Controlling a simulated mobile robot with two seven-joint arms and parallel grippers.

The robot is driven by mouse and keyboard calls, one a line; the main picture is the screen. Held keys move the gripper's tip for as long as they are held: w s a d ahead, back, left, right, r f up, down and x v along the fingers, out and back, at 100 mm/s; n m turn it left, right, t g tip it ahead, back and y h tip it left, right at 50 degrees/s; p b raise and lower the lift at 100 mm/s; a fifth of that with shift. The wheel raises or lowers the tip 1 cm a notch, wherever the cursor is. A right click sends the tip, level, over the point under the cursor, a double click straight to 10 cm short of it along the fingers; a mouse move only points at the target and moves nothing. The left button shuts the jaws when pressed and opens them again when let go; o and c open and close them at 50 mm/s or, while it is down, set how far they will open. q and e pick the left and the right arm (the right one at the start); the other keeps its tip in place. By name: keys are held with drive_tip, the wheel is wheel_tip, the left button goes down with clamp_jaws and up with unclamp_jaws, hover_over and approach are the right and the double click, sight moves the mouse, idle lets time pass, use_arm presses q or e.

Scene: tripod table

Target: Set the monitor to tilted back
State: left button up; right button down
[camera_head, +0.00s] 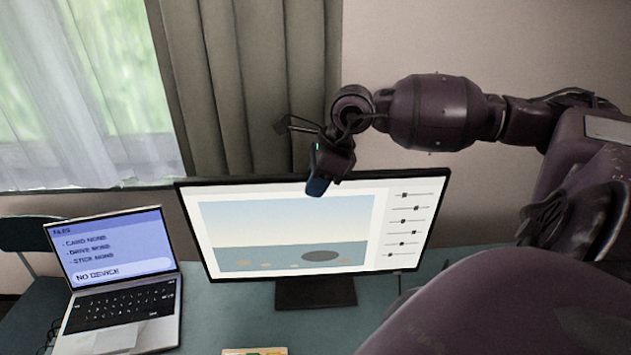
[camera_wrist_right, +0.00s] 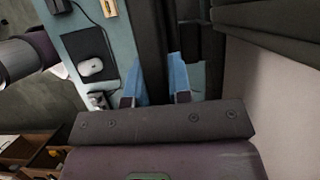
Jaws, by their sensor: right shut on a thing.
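The monitor (camera_head: 300,225) stands on a dark stand (camera_head: 315,292) on the table, its lit screen facing me. It looks slightly rolled in the picture; its exact tilt angle is hard to tell. My right gripper (camera_head: 318,186) reaches in from the right and sits at the middle of the monitor's top edge. In the right wrist view the blue fingertips (camera_wrist_right: 160,80) lie on either side of the dark monitor edge (camera_wrist_right: 153,45), shut on it. The fingers hide a small part of the top bezel. My left gripper is not in view.
An open laptop (camera_head: 120,310) stands left of the monitor on the teal table (camera_head: 225,310). A small pale box (camera_head: 255,351) lies in front. The wrist view shows a white mouse (camera_wrist_right: 91,66) on a black pad (camera_wrist_right: 80,44). Curtains (camera_head: 240,90) and a wall (camera_head: 400,40) are behind.

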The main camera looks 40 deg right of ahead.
drive_tip(key=shift+w+d+r+g+y, duration=0.15)
drive_tip(key=shift+w+d+g+y, duration=0.15)
drive_tip(key=shift+w+d+g, duration=0.35)
drive_tip(key=shift+w+d+m+g+y+b, duration=0.4)
drive_tip(key=shift+w+d+g+y+b, duration=0.25)
drive_tip(key=shift+w+d+y, duration=0.35)
drive_tip(key=shift+w+a, duration=0.1)
drive_tip(key=shift+a, duration=0.05)
drive_tip(key=c, duration=1)
unclamp_jaws()
drive_tip(key=shift+c, duration=0.2)
drive_tip(key=shift+r, duration=0.1)
